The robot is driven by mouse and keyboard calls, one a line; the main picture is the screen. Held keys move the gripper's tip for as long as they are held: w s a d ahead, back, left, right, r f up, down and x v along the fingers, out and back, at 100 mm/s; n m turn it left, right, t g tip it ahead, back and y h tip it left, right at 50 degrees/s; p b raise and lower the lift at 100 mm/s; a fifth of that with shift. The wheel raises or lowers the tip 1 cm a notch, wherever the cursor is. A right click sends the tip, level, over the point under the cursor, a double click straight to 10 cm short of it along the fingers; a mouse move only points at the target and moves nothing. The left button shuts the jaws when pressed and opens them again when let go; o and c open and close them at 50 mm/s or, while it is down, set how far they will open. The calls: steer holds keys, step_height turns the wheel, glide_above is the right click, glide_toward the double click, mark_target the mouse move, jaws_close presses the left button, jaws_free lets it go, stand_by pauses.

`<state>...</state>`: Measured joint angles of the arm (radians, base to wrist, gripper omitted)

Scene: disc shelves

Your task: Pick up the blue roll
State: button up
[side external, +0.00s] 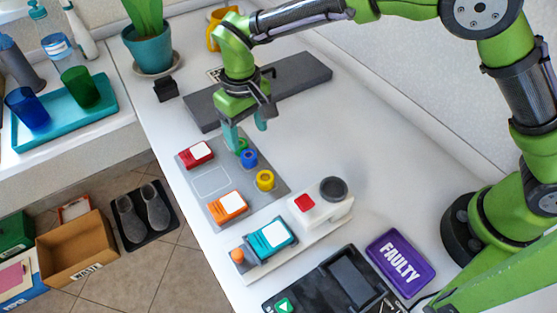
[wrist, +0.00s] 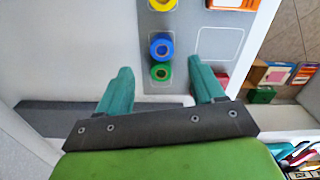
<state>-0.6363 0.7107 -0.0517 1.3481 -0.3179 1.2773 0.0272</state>
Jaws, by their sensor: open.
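The blue roll (side external: 249,160) stands on a grey mat (side external: 212,213) between a green roll (side external: 241,147) and a yellow roll (side external: 265,180). My gripper (side external: 246,134) is open and empty above the mat's far end, near the green roll. In the wrist view the blue roll (wrist: 161,47) lies just beyond the line between my teal fingertips (wrist: 160,72). The green roll (wrist: 161,72) shows between the fingers, and the yellow roll (wrist: 163,4) is cut by the top edge. The exact height above the rolls is hard to tell.
The mat also holds a red item (side external: 195,155) and an orange item (side external: 227,205). A long dark grey bar (side external: 300,82) lies behind the rolls. A white device (side external: 320,207) and a teal item (side external: 269,239) stand nearer the front. The white table right of the rolls is clear.

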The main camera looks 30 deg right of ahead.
mark_target(249, 155)
steer(key=shift+a+f, duration=0.15)
steer(key=shift+f, duration=3.3)
steer(key=c, duration=1.1)
